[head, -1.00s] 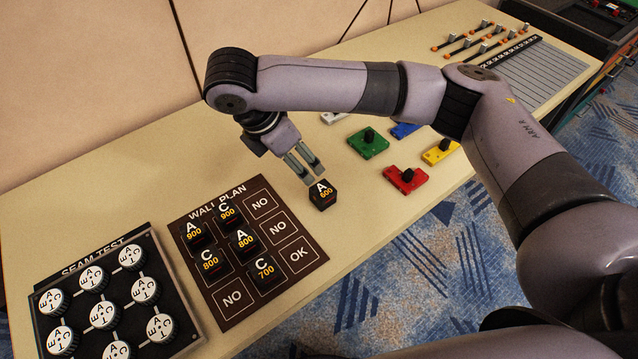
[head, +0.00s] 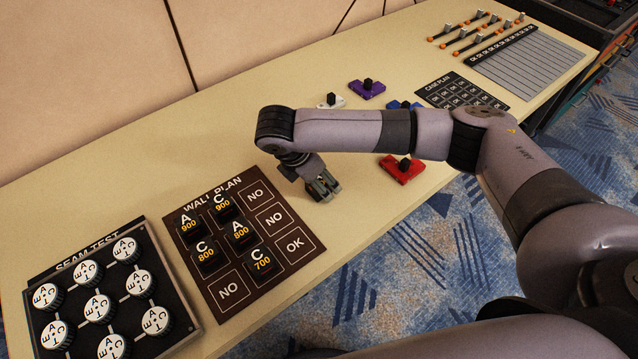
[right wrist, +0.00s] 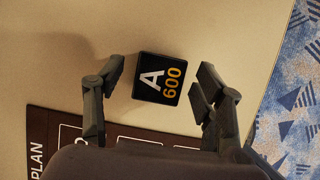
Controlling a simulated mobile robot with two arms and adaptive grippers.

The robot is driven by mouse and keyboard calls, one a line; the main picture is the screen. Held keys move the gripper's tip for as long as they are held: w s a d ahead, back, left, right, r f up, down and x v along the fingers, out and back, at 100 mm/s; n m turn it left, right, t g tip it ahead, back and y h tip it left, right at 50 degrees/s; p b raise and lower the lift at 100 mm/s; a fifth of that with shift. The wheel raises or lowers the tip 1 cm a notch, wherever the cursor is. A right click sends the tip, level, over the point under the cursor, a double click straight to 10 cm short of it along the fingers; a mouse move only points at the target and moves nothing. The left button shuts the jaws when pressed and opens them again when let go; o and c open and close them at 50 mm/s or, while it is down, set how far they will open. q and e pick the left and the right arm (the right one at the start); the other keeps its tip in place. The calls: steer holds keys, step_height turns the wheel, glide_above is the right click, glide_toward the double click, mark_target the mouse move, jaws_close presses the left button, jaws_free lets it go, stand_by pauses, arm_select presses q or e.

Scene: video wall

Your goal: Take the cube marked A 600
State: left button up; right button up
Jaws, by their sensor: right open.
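The black cube marked A 600 (right wrist: 159,79) lies on the table with its label up, in the right wrist view. My right gripper (right wrist: 157,82) is open, with one finger on each side of the cube and a gap showing on both sides. In the head view my right gripper (head: 325,190) points down at the table just right of the wall plan board and hides the cube. My left gripper is not in view.
The dark WALL PLAN board (head: 229,292) holds several similar black cubes beside my gripper. A SEAM TEST board (head: 70,348) with round white-topped pieces stands at lower left. A red block with a knob (head: 400,172) lies to the right. The table's front edge is close.

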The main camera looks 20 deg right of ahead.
steer(key=shift+d+f, duration=0.15)
steer(key=shift+f, duration=0.2)
steer(key=shift+c, duration=0.2)
steer(key=c, duration=1.2)
